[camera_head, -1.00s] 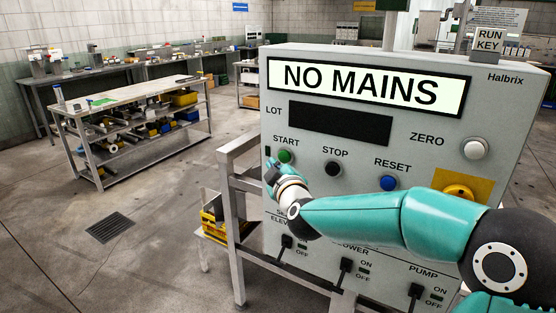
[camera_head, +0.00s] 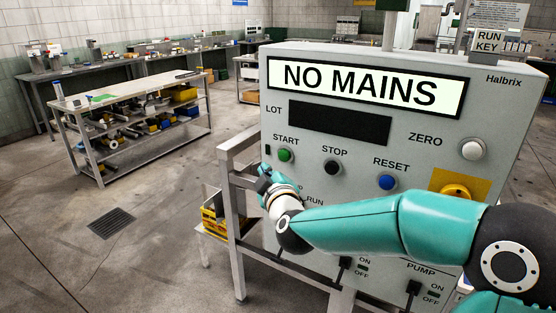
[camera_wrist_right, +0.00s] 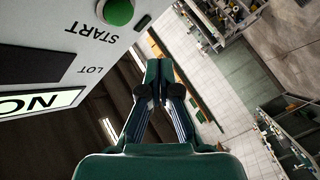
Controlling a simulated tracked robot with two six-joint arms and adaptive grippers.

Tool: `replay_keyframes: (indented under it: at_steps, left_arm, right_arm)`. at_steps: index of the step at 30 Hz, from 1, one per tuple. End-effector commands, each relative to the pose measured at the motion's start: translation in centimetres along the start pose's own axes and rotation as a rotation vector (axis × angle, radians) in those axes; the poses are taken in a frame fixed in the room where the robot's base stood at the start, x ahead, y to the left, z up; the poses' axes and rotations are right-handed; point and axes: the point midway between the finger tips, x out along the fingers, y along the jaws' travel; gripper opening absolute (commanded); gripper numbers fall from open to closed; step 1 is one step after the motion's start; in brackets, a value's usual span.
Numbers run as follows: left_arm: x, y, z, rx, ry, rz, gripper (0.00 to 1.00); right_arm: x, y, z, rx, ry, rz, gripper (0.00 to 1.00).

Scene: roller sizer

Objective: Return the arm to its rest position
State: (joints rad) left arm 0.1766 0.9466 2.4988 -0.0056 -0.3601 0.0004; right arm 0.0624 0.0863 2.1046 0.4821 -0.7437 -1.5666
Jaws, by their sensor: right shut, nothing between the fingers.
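My right arm reaches in from the right across the lower front of the grey control panel (camera_head: 430,115). My right gripper (camera_head: 264,172) is at the panel's left edge, just below and left of the green START button (camera_head: 286,155). In the right wrist view the gripper (camera_wrist_right: 160,66) has its fingertips together, with nothing between them. The START button (camera_wrist_right: 119,12) also shows there at the upper left, apart from the fingers. My left gripper is not in view. My right arm hides part of the lower switches and their labels.
The panel reads NO MAINS (camera_head: 365,86). The black STOP button (camera_head: 333,167), blue RESET button (camera_head: 387,182) and a yellow-backed knob (camera_head: 458,190) are close to the arm. A metal frame (camera_head: 238,240) stands at the panel's left. A workbench (camera_head: 135,88) is farther back; open floor lies left.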

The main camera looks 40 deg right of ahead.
Motion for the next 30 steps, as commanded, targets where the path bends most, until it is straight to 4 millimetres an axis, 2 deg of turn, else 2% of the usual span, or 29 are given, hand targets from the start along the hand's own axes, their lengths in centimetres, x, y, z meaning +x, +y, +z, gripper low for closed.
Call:
replay_keyframes:
  at_steps: [8,11,14,17,20,22,24,26,27,29,30]
  left_arm:
    - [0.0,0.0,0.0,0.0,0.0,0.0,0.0]
    - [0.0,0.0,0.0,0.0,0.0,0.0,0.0]
    - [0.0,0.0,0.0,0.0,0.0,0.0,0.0]
    - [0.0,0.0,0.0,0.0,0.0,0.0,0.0]
    - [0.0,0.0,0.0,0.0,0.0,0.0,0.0]
    - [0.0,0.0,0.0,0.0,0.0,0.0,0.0]
    - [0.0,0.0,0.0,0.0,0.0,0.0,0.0]
    - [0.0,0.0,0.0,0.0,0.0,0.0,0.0]
    - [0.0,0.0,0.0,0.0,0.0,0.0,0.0]
    - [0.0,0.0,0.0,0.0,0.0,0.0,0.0]
    - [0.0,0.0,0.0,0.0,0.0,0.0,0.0]
  right_arm:
    - [0.1,0.0,0.2,0.0,-0.003,0.0,0.0]
    - [0.5,-1.2,0.8,-0.009,-0.017,-0.02,0.0]
    - [1.3,-4.2,2.3,-0.028,-0.048,-0.071,0.0]
    - [1.9,-9.2,4.8,-0.065,-0.092,-0.161,0.0]
    - [1.5,-15.7,7.9,-0.116,-0.133,-0.29,0.0]
    - [0.4,-20.5,10.2,-0.131,-0.162,-0.395,0.0]
    - [-1.2,-25.1,12.5,-0.116,-0.198,-0.503,0.0]
    - [-3.1,-28.9,14.4,-0.089,-0.235,-0.596,0.0]
    - [-4.6,-31.4,15.6,-0.065,-0.263,-0.659,0.0]
    - [-7.1,-34.8,17.4,-0.019,-0.315,-0.753,0.0]
    - [-9.0,-36.9,18.5,0.017,-0.356,-0.812,0.0]
